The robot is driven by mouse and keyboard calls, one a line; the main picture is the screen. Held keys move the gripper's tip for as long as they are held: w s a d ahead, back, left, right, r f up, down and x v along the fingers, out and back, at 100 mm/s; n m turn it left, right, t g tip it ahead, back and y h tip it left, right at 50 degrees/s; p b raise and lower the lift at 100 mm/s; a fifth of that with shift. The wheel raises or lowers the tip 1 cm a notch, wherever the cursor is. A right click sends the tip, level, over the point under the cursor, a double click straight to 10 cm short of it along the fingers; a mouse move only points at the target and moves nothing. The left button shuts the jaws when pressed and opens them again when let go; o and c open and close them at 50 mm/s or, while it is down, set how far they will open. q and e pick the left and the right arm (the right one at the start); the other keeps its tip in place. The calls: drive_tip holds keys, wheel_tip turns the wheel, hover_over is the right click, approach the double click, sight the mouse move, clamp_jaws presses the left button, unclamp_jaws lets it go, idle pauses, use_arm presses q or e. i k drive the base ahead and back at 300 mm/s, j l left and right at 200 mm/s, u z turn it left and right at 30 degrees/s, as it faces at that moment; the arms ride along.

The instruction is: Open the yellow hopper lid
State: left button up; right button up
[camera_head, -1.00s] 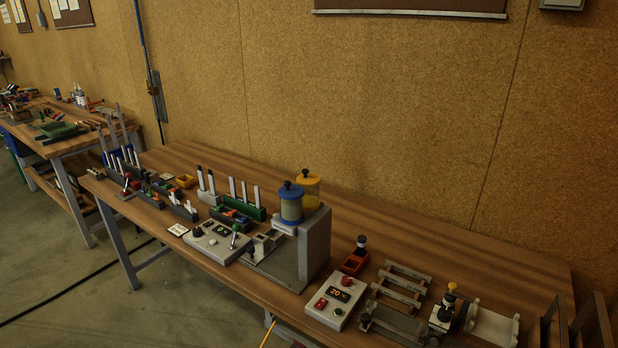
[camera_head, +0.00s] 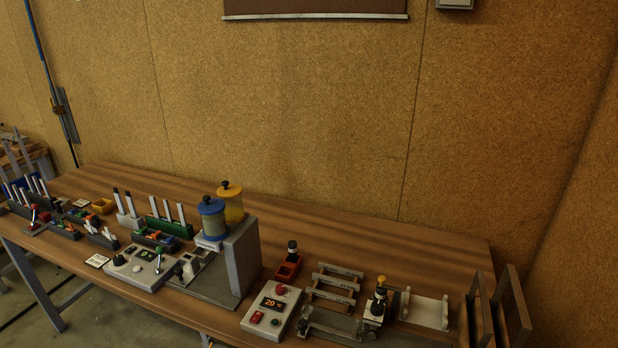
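The yellow hopper (camera_head: 233,208) stands at the back of a grey machine (camera_head: 243,255) on the wooden bench. Its yellow lid (camera_head: 229,189) has a black knob on top and sits closed on the hopper. A blue-lidded hopper (camera_head: 212,219) stands in front and to the left of it, covering part of its body. Neither of my grippers shows in the head view.
The wooden bench (camera_head: 370,232) is clear along its back. Another control box (camera_head: 143,268) and several holders stand left. Upright frames (camera_head: 494,308) stand far right.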

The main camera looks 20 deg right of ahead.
sight(227, 191)
drive_tip(key=i+j+z, duration=0.15)
drive_tip(key=z, duration=0.25)
drive_tip(key=i+j+z, duration=0.1)
drive_tip(key=j+z, duration=0.35)
drive_tip(key=i+j+z, duration=0.1)
drive_tip(key=z, duration=0.3)
drive_tip(key=j+z, duration=0.8)
